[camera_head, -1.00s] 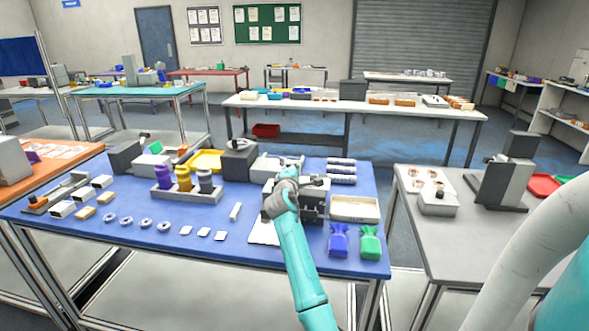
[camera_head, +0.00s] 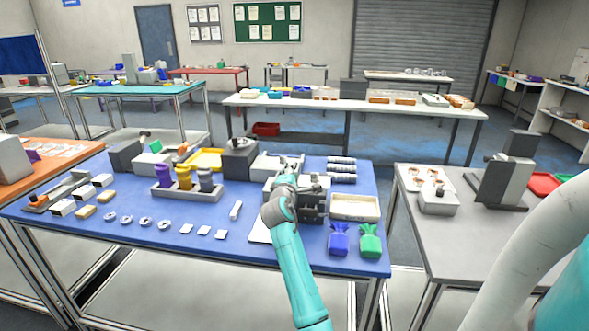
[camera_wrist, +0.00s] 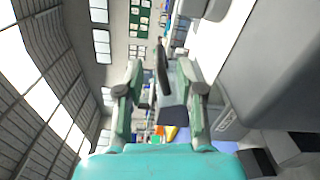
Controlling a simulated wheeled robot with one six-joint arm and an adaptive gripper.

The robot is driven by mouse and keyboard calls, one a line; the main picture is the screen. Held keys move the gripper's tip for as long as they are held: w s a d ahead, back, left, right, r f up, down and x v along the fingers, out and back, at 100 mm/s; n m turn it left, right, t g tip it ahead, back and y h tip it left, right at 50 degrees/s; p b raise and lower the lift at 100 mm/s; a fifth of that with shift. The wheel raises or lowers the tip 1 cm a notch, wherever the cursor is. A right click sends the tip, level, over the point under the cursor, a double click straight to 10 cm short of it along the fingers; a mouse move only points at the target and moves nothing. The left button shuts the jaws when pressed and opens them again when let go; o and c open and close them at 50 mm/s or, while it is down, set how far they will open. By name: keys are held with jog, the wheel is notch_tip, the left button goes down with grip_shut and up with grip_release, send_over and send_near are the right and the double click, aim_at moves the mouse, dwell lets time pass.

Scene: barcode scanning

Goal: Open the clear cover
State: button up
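A grey boxy device (camera_head: 312,206) with dark parts stands near the right end of the blue table. My gripper (camera_head: 288,168) is at its left side and partly hides it in the head view. In the wrist view my gripper (camera_wrist: 160,75) has its two fingers well apart. A narrow dark piece (camera_wrist: 163,68) shows between or beyond the fingers, and I cannot tell that either finger touches it. A large grey surface (camera_wrist: 285,65) fills the right of the wrist view close by. I cannot make out a clear cover in either view.
On the blue table (camera_head: 180,262), bottles in a grey holder (camera_head: 190,196) stand to the left. A cream tray (camera_head: 354,208), blue bag (camera_head: 339,240) and green bag (camera_head: 370,241) lie to the right. Small parts line the front left. A grey table (camera_head: 450,255) stands at right.

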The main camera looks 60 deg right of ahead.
jog(key=v, duration=0.7)
jog(key=shift+a, duration=0.25)
jog(key=shift+s, duration=0.1)
